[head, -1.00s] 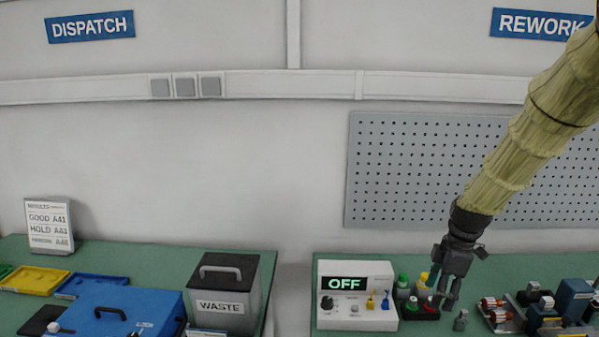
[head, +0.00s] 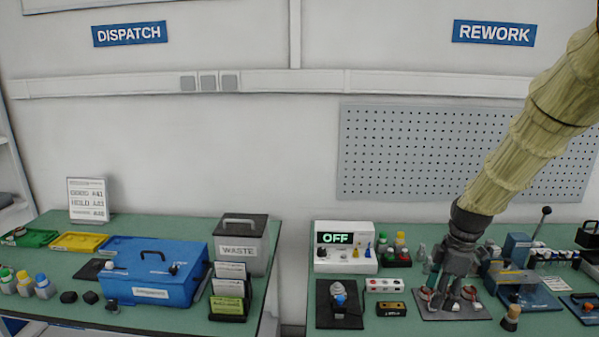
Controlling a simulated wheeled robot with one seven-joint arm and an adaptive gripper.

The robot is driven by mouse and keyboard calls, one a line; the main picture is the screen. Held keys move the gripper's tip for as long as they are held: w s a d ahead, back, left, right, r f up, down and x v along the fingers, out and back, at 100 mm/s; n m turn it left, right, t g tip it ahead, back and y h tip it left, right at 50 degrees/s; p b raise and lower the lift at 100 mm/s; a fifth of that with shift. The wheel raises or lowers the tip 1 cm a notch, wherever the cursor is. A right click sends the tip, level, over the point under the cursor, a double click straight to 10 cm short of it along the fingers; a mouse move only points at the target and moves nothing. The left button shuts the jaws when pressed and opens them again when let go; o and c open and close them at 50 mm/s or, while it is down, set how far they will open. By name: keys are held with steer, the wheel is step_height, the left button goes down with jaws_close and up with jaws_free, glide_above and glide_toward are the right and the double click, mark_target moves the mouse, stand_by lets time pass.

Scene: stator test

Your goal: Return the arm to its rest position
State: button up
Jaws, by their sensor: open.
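My gripper (head: 455,296) hangs at the end of my arm at the right of the head view, pointing down over the right bench. Its fingers are apart, and I see nothing held between them. It is in front of a grey plate (head: 428,313) that carries small red and metal parts, and it hides some of them. I cannot tell whether the fingers touch anything there. My arm comes down from the upper right.
A tester reading OFF (head: 345,254) stands left of my gripper, with a dark pad (head: 325,318) in front. Blue fixtures (head: 535,298) stand to the right. The left bench holds a blue case (head: 190,288) and a WASTE bin (head: 262,262). A gap separates the benches.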

steer(key=s+a+f+m, duration=0.2)
steer(key=s+f, duration=0.2)
steer(key=f, duration=0.4)
steer(key=s+a+f+m+h, duration=0.1)
steer(key=s+f+m, duration=0.3)
steer(key=f, duration=0.5)
steer(key=s+a+f+m, duration=0.1)
steer(key=s+a+f, duration=0.1)
steer(key=s+f, duration=0.45)
steer(key=s+a+f+m, duration=0.3)
steer(key=s+f, duration=0.4)
steer(key=s, duration=0.4)
steer(key=s+a+f+m, duration=0.4)
steer(key=s+f, duration=0.3)
steer(key=s, duration=0.5)
steer(key=shift+s+f+m, duration=0.2)
steer(key=shift+s+m, duration=0.05)
steer(key=shift+m, duration=0.45)
